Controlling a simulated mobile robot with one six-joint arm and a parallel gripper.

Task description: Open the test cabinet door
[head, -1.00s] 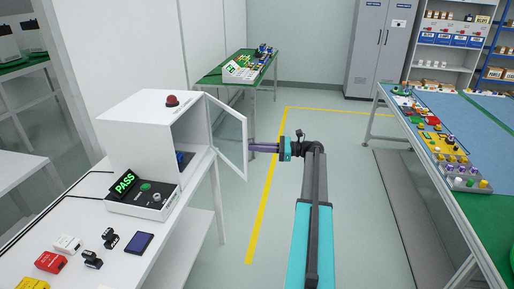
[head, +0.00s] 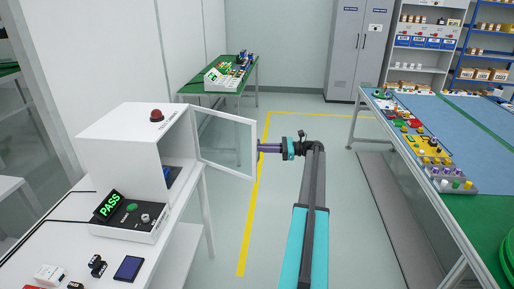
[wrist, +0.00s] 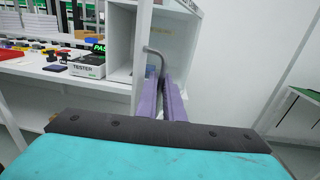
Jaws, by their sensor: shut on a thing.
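The white test cabinet (head: 120,138) stands on the white bench at left, with a red button (head: 157,115) on top. Its framed clear door (head: 225,118) stands wide open, swung out to the right, so the inside shows. A dark blue item (head: 172,176) sits inside, partly hidden. My gripper (head: 260,148) is at the door's free edge, its purple fingers closed. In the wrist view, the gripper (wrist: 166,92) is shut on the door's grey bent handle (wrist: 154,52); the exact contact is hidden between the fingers.
A tester box with a green PASS display (head: 109,205) stands before the cabinet. A dark blue panel (head: 129,268) and small parts lie on the bench. A long worktable (head: 420,215) stands at right. The floor between (head: 262,225) is clear, with a yellow line.

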